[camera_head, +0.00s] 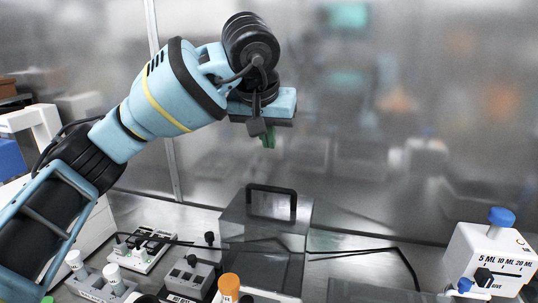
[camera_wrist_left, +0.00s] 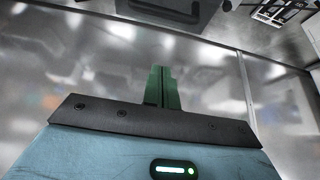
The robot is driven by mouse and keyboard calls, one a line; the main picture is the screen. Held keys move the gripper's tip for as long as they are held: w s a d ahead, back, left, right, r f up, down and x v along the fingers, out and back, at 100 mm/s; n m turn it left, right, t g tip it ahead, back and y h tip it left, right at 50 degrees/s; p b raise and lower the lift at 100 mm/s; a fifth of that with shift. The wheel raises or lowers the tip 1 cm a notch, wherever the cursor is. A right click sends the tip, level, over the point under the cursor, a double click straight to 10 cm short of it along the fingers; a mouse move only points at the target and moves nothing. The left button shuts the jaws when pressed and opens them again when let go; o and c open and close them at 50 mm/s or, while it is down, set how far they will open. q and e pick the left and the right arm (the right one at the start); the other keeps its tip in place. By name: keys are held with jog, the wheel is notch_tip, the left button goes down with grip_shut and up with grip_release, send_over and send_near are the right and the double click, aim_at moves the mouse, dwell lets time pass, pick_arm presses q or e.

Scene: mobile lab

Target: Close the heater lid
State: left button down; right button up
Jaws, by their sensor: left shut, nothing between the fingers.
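The heater lid (camera_head: 236,215) is a grey, see-through panel with a black loop handle (camera_head: 271,188) along its upper edge. It appears raised and tilted back behind the dark heater body (camera_head: 258,272), in the lower middle of the head view. My left gripper (camera_head: 268,138) is above the handle and apart from it, with its green fingers shut and empty. In the left wrist view the shut fingers (camera_wrist_left: 162,88) point toward the top edge, where part of the black handle (camera_wrist_left: 165,10) shows. My right gripper is not in view.
To the left stand a rack with white-capped vials (camera_head: 112,276), a small switch box (camera_head: 190,275) and an orange-capped bottle (camera_head: 229,288). A white dispenser with a blue knob (camera_head: 502,217) stands at the right. A reflective metal wall (camera_head: 400,150) closes off the back.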

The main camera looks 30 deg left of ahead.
pick_arm(q)
send_over(268, 202)
jog(key=w, duration=0.4)
jog(key=f, duration=0.8)
jog(key=shift+s+a+f, duration=0.1)
jog(key=shift+a, duration=0.3)
jog(key=shift+s+d, duration=0.1)
jog(key=shift+s, duration=0.2)
jog(key=shift+s+d+f+p, duration=0.15)
jog(key=shift+s+p, duration=0.25)
jog(key=shift+s, duration=0.55)
jog(key=shift+s+d+f, duration=0.1)
jog(key=shift+s+d, duration=0.1)
jog(key=shift+s, duration=0.35)
jog(key=shift+f, duration=0.1)
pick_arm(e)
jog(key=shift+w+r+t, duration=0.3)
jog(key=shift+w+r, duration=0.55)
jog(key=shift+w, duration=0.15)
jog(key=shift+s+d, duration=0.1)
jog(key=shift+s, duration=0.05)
pick_arm(q)
jog(key=shift+s, duration=0.1)
